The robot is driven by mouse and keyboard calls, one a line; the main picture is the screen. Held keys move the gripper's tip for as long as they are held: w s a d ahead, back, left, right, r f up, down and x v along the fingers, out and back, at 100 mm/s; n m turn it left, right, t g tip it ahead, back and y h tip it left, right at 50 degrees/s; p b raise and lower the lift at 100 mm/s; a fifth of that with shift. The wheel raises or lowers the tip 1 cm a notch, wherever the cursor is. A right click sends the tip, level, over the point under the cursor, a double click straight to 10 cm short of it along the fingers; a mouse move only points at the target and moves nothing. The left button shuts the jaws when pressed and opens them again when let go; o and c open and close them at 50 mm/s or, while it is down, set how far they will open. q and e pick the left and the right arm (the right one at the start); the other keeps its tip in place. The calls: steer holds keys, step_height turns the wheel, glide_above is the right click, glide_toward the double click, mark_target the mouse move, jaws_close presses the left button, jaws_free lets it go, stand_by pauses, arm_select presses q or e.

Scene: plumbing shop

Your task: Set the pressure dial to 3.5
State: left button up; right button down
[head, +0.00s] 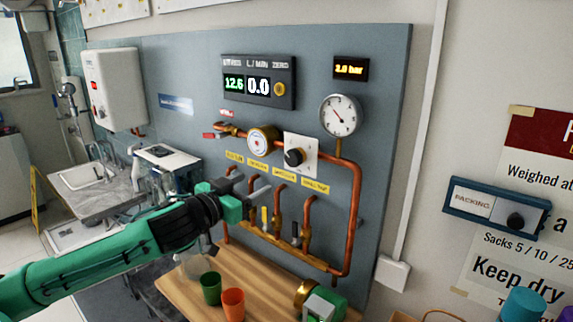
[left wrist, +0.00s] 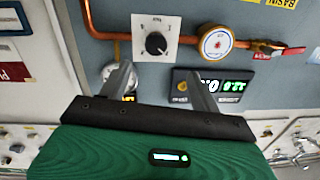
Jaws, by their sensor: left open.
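The pressure dial is a black round knob (head: 294,157) on a white square plate on the grey board; it also shows in the left wrist view (left wrist: 155,43). A small yellow-lettered display (head: 351,68) above it ends in "bar"; its first digit is hard to read, 2 or 3. A white round gauge (head: 341,115) is right of the display's left edge, below it. My left gripper (head: 250,188) is open and empty, left of and below the knob, apart from it. In the left wrist view its fingers (left wrist: 157,72) point toward the knob. My right gripper is not in view.
Copper pipes (head: 354,200) frame the board around the knob, with a brass-rimmed round meter (head: 263,140) close on its left. A wooden table (head: 260,285) below holds a green cup (head: 211,289) and an orange cup (head: 233,304). A flow display (head: 258,82) hangs above.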

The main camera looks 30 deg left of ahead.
arm_select(q)
steer(key=r, duration=0.1)
glide_toward(291, 160)
steer(key=w+p, duration=0.6)
steer(key=w, duration=0.1)
steer(key=shift+r, duration=0.1)
steer(key=shift+w+p, duration=0.4)
steer(key=shift+w, duration=0.05)
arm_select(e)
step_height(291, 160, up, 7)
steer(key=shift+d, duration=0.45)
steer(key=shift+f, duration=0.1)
arm_select(q)
steer(key=c, duration=1)
